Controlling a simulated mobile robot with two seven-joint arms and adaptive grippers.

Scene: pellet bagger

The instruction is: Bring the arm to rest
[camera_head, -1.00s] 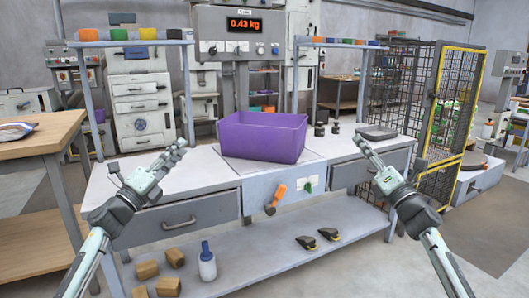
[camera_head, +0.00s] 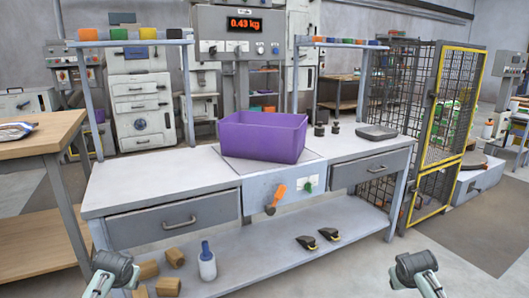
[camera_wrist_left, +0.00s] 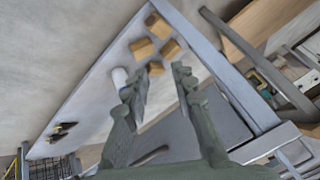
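My two arms show only as arm links low in the head view, left and right of the workbench, and no fingers show there. My left gripper (camera_wrist_left: 160,80) shows in the left wrist view with its two fingers apart and nothing between them. It is in front of the bench, with the lower shelf beyond the fingers. My right gripper is outside both views.
A purple bin (camera_head: 263,137) sits on the workbench (camera_head: 150,186) below a display reading 0.43 kg. Wooden blocks (camera_head: 168,286), a white bottle (camera_head: 207,265) and two black clamps (camera_head: 306,242) lie on the lower shelf. A yellow-framed mesh gate (camera_head: 452,110) stands at the right.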

